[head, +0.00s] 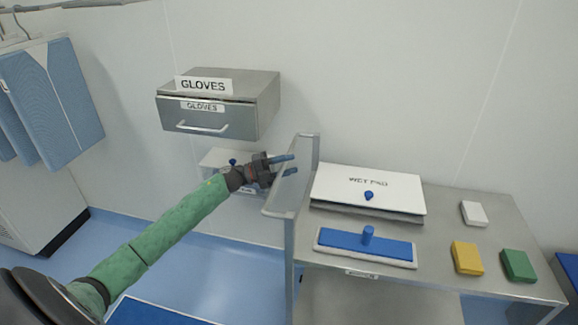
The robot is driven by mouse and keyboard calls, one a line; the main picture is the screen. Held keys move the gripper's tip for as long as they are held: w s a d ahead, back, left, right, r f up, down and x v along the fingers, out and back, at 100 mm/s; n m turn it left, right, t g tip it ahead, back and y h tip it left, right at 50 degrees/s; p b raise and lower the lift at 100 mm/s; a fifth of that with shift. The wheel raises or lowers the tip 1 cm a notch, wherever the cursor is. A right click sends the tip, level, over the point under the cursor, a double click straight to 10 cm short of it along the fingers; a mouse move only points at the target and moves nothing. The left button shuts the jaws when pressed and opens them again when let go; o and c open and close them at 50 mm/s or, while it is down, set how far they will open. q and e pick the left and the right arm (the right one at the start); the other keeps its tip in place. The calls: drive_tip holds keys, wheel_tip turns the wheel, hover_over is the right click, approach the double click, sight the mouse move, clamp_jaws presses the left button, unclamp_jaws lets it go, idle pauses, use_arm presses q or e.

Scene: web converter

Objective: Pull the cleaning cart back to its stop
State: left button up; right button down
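The cleaning cart (450,200) is a grey metal cart at the right, with a flat top and a lower shelf. Its upright push handle (289,243) rises at the cart's left end. My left gripper (291,164) reaches in from the left on a green-sleeved arm. Its two blue fingers are apart, with a gap between them, and overlap the handle's upper part in the picture. I cannot tell whether they touch the handle. Nothing shows held between them. My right gripper is out of view.
The cart carries a white-lidded wet pad box (340,190), a blue mop head (340,243), a yellow pad (467,258), a green pad (518,266) and a white block (474,213). A gloves drawer (215,122) hangs on the wall. Blue floor (215,265) is open left of the cart.

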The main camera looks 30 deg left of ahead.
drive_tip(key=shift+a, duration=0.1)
